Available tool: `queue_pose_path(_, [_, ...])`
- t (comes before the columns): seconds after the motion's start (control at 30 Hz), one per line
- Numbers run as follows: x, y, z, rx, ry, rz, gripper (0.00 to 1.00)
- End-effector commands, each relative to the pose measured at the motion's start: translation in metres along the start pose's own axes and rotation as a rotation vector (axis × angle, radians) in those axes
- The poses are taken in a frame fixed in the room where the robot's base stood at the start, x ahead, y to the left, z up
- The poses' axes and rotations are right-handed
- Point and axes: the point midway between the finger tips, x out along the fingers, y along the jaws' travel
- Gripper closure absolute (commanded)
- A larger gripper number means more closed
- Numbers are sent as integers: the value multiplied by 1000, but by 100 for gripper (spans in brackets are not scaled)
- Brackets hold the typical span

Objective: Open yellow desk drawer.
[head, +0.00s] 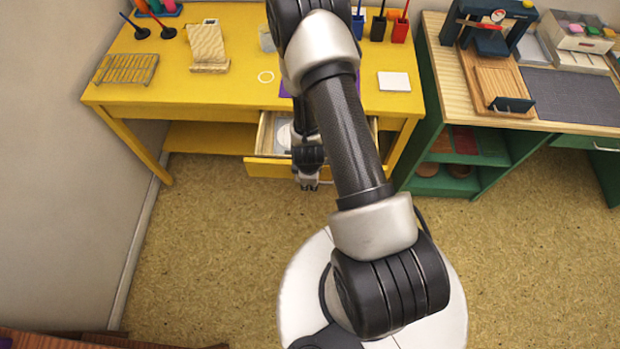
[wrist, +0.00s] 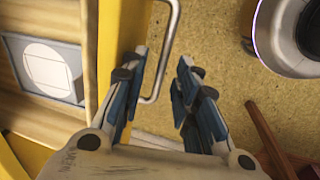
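The yellow desk (head: 225,85) stands against the back wall in the head view. Its drawer (head: 267,167) is pulled partly out, with its pale wooden inside showing. My gripper (head: 308,184) points down at the drawer's front edge. In the wrist view, the yellow drawer front (wrist: 115,55) runs along the left, with a metal bar handle (wrist: 172,25) sticking out from it. My gripper's fingers (wrist: 166,62) are apart, and nothing is clamped between them. The handle passes close to the left finger, which hides part of it; I cannot tell whether they touch.
A pale square item with a white round shape (wrist: 48,68) lies in the drawer. The desktop holds a wooden rack (head: 126,68), a white pad (head: 394,81) and several cups. A green desk (head: 455,180) stands at the right.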

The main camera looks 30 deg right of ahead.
Motion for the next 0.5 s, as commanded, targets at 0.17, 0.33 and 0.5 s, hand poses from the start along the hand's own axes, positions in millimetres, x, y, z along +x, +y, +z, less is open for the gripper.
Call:
queue_pose_path(0.17, [0,0,0,0,0,0,82])
queue_pose_path(0.33, [0,0,0,0,0,0,93])
queue_pose_path(0.5, [0,0,0,0,0,0,100])
